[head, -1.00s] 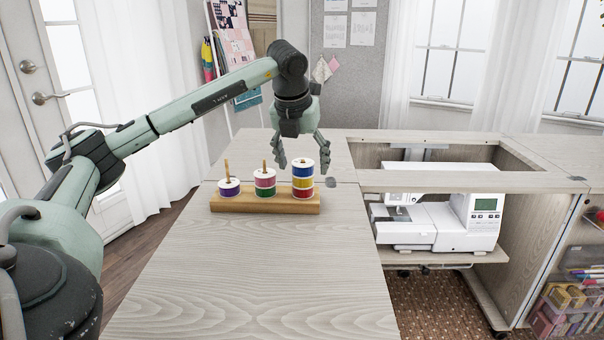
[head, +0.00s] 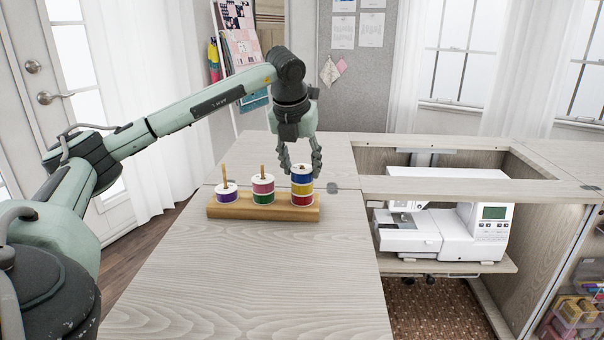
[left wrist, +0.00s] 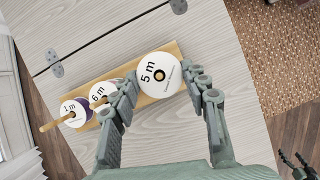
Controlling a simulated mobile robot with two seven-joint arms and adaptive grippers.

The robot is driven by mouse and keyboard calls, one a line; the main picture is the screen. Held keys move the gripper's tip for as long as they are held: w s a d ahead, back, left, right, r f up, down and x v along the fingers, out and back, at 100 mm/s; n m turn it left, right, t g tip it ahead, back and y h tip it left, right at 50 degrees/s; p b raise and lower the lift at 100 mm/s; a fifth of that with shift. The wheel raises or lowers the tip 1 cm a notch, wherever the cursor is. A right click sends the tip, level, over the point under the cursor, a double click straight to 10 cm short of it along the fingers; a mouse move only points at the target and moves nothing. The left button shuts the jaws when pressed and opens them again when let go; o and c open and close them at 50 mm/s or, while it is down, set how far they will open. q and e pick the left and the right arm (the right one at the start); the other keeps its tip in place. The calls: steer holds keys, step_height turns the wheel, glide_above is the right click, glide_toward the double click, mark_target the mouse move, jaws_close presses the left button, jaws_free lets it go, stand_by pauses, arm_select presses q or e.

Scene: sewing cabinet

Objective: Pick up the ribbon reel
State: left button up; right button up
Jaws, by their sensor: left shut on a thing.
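The wooden peg stand (head: 235,211) sits on the cabinet top and holds ribbon reels in three stacks. The right stack has a blue reel (head: 302,188) on top, then a yellow and a red one. My left gripper (head: 301,170) points down over this stack and is shut on the blue reel. In the left wrist view, the reel's white "5 m" face (left wrist: 152,72) shows between the fingers (left wrist: 160,87). The reel appears still level on its stack. Dark fingers of my right gripper (left wrist: 295,163) show at the lower right corner of the wrist view; their opening is unclear.
The middle stack has a pink reel (head: 263,187) over a green one; the left peg has a purple reel (head: 226,195). The sewing machine (head: 450,222) stands in the open cabinet at right. The front cabinet top (head: 255,285) is clear.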

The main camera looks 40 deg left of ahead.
mark_target(305, 165)
arm_select(q)
steer(key=shift+r, duration=0.1)
steer(key=shift+r, duration=0.6)
step_height(305, 165, up, 3)
steer(key=shift+f, duration=0.1)
steer(key=a+r+p, duration=0.1)
steer(key=a+r, duration=0.6)
steer(key=a, duration=0.4)
steer(key=shift+w+a, duration=0.15)
steer(key=shift+a, duration=0.2)
arm_select(e)
steer(key=shift+f, duration=1.1)
steer(key=shift+a, duration=0.1)
